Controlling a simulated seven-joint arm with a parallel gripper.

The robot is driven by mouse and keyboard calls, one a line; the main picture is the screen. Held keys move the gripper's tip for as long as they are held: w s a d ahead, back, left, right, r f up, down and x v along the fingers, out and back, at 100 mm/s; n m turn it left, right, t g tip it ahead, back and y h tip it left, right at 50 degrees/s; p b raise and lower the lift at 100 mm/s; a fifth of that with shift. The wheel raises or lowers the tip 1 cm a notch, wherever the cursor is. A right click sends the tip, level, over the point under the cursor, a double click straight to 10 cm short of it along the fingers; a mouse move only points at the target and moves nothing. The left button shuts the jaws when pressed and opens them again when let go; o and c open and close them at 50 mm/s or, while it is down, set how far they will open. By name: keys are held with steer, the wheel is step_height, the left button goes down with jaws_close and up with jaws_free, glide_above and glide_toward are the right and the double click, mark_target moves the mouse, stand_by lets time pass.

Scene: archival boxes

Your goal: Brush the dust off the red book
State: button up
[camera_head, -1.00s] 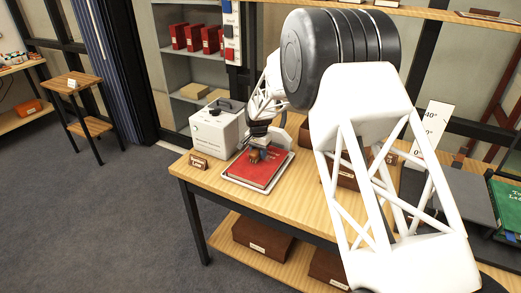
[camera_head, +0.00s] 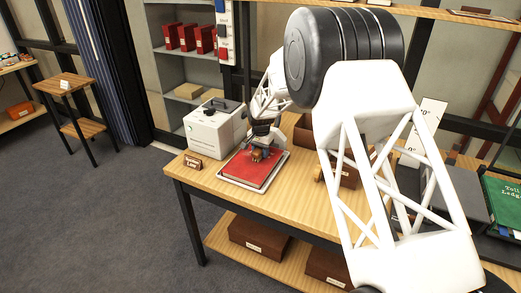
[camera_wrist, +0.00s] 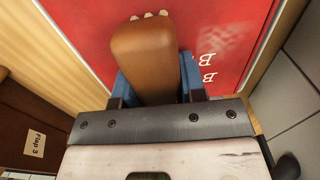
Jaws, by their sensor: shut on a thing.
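The red book (camera_head: 250,173) lies flat on a pale tray (camera_head: 226,181) on the wooden table. It fills the top of the wrist view (camera_wrist: 88,28), with pale lettering and a faint, lighter speckled patch (camera_wrist: 228,38) at its right side. My gripper (camera_head: 262,152) points down over the far part of the book. Its blue fingers are shut on a brown brush (camera_wrist: 146,55) with pale bristle tips at its far end. The brush is over the cover; whether the bristles touch it I cannot tell.
A white box with a black handle (camera_head: 213,130) stands left of the tray, close to my gripper. A small label block (camera_head: 193,162) is at the table's left edge. Brown boxes (camera_head: 346,172) stand to the right, partly behind my arm. A green book (camera_head: 505,203) lies far right.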

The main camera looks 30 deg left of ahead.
mark_target(258, 149)
steer(key=shift+s, duration=0.85)
steer(key=r, duration=0.2)
steer(key=shift+s+r, duration=0.3)
steer(key=shift+r, duration=2.8)
steer(key=shift+a, duration=0.1)
steer(key=w+a, duration=0.4)
steer(key=a, duration=0.2)
steer(key=shift+f, duration=0.15)
